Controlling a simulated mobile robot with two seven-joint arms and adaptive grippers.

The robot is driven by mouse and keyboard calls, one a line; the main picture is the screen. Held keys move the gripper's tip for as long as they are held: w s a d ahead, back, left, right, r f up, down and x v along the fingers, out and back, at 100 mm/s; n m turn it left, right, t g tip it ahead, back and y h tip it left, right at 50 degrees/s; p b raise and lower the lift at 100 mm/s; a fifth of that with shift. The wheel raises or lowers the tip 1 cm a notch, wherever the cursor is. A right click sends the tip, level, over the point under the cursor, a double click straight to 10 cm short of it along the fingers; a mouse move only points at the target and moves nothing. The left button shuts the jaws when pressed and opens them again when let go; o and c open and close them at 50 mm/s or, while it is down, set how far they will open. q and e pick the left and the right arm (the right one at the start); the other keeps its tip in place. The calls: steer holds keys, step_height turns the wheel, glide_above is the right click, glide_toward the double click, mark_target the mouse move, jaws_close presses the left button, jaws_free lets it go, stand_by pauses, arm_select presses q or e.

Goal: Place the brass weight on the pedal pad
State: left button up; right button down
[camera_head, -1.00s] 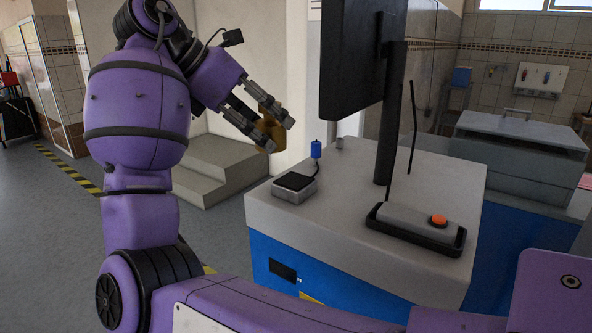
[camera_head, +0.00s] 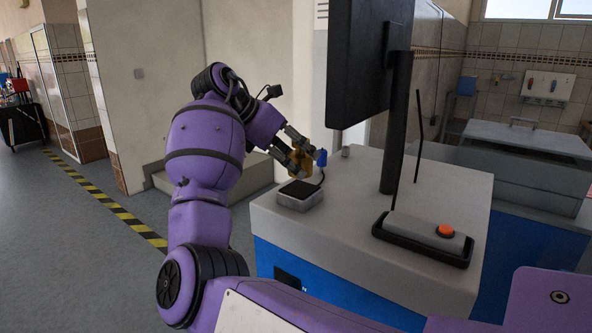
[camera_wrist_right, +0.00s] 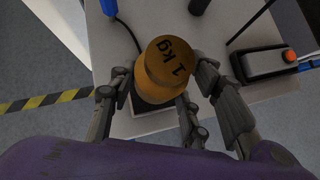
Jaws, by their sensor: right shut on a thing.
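The brass weight (camera_head: 302,159), marked "1 kg", is held between the fingers of my right gripper (camera_head: 305,153). In the right wrist view the weight (camera_wrist_right: 171,62) sits between the fingers with its marked top face showing. The pedal pad (camera_head: 298,188) is a black pad on a small grey box near the left corner of the worktop. In the head view the weight is above the pad, with a small gap visible. In the wrist view the weight hides much of the pad (camera_wrist_right: 141,104). My left gripper is not in view.
A blue connector (camera_head: 321,158) on a cable stands close behind the gripper. A dark monitor (camera_head: 368,62) on a post rises from the worktop (camera_head: 350,225). A black tray (camera_head: 420,243) holds a grey box with an orange button (camera_head: 446,230). The worktop's front middle is clear.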

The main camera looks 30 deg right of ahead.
steer(key=shift+w+d+f, duration=0.1)
steer(key=shift+d+f, duration=0.05)
steer(key=shift+f, duration=0.65)
steer(key=shift+w+d+f, duration=0.1)
steer(key=shift+f, duration=0.7)
steer(key=shift+f, duration=0.1)
steer(key=shift+f, duration=0.1)
steer(key=c, duration=0.9)
jaws_free()
steer(key=shift+s+f, duration=0.1)
steer(key=shift+f, duration=0.05)
steer(key=shift+c, duration=0.2)
steer(key=shift+a+r, duration=0.2)
steer(key=shift+r, duration=0.15)
steer(key=v, duration=1.1)
steer(key=shift+a, duration=0.2)
steer(key=shift+r, duration=0.1)
